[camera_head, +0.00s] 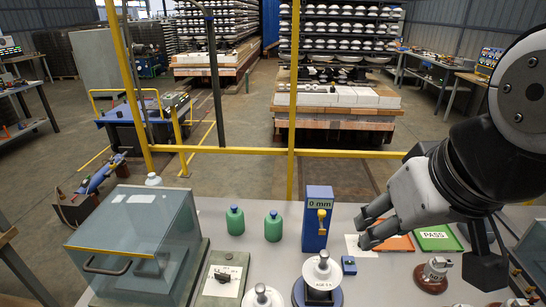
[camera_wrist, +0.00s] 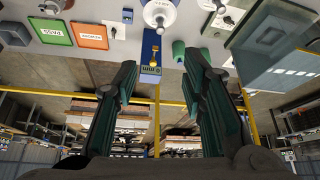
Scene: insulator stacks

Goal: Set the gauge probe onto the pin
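The gauge (camera_head: 316,240) is a blue upright box reading "0 mm", with a yellow probe (camera_head: 321,221) on its front. In the wrist view the gauge (camera_wrist: 150,71) and yellow probe (camera_wrist: 155,56) appear between my fingers. A white disc insulator (camera_head: 318,278) stands on a blue base in front of the gauge, with a small metal pin (camera_head: 323,257) upright at its top; the disc also shows in the wrist view (camera_wrist: 159,12). My gripper (camera_head: 368,224) is open and empty, right of the gauge and apart from it.
An orange tray (camera_head: 395,243) and a green PASS tray (camera_head: 436,238) lie right of the gauge. Two green bottles (camera_head: 235,221) (camera_head: 273,226) stand left. A clear-lidded box (camera_head: 130,240) fills the table's left side. Brown insulators (camera_head: 433,273) stand at right. A yellow rail (camera_head: 250,151) runs behind the table.

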